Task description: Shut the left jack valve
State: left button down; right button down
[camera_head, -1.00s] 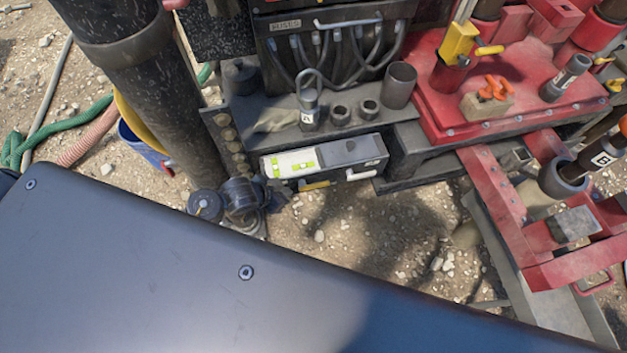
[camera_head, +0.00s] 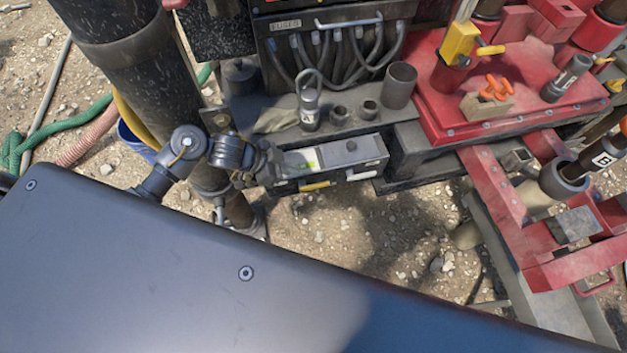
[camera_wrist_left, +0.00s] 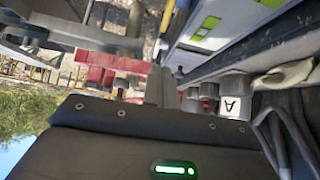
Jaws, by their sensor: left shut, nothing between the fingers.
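A grey box (camera_head: 352,150) with a pale, green-marked top sits on the rig's lower ledge. A yellow handle (camera_head: 317,186) on its front left and a white handle (camera_head: 362,174) on its front right may be the jack valve levers; I cannot tell for sure. My left gripper (camera_head: 268,165) is at the box's left end, left of the yellow handle, shut and empty. It covers part of the box's left end, and I cannot tell whether it touches. The box's pale top (camera_wrist_left: 210,25) also shows in the left wrist view. My right gripper is not in view.
A tool marked A (camera_head: 309,108) and a grey cup (camera_head: 399,86) stand behind the box. A thick dark pipe (camera_head: 130,55) rises at the left. Red rig frames (camera_head: 500,190) stand at the right. Open gravel (camera_head: 350,235) lies below the box.

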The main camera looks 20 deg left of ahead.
pick_arm(q)
send_over(323, 184)
jog(key=s+a, duration=0.1)
jog(key=a, duration=0.1)
jog(key=f, duration=0.7)
jog(key=shift+s+a+b, duration=0.1)
jog(key=shift+s+b, duration=0.1)
jog(key=shift+b, duration=0.2)
notch_tip(323, 184, down, 2)
jog(key=shift+a+f, duration=0.1)
jog(key=shift+f, duration=0.7)
